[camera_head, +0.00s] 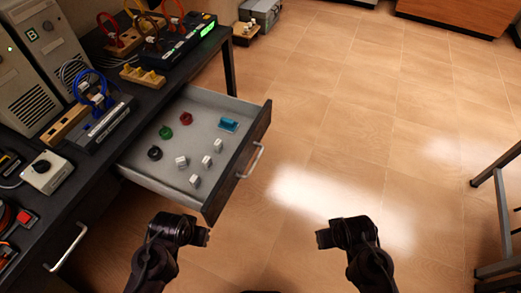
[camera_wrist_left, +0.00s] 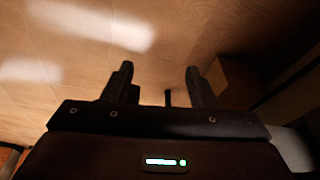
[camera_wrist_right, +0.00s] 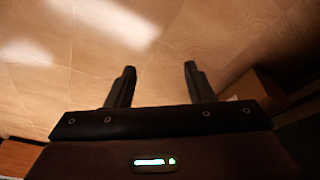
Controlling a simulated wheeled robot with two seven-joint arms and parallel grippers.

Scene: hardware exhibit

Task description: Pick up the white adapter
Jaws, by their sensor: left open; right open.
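Several small white pieces lie in the open drawer (camera_head: 232,93) in the head view; they look like adapters, but I cannot tell which one the task names. One white block (camera_head: 181,161) is at the left, another (camera_head: 194,181) is nearest the drawer front corner, and two more, (camera_head: 207,160) and (camera_head: 218,145), lie along the front side. My left gripper (camera_head: 207,237) is open and empty, outside the drawer and just past its near corner. My right gripper (camera_head: 319,238) is open and empty over the floor, right of the drawer. Both wrist views show spread fingers and floor.
The drawer also holds a black (camera_head: 154,153), a green (camera_head: 165,132) and a red (camera_head: 186,118) round piece and a blue piece (camera_head: 228,125). The dark bench (camera_head: 88,169) at left carries equipment and cables. The drawer handle (camera_head: 252,161) sticks out. Open floor lies to the right.

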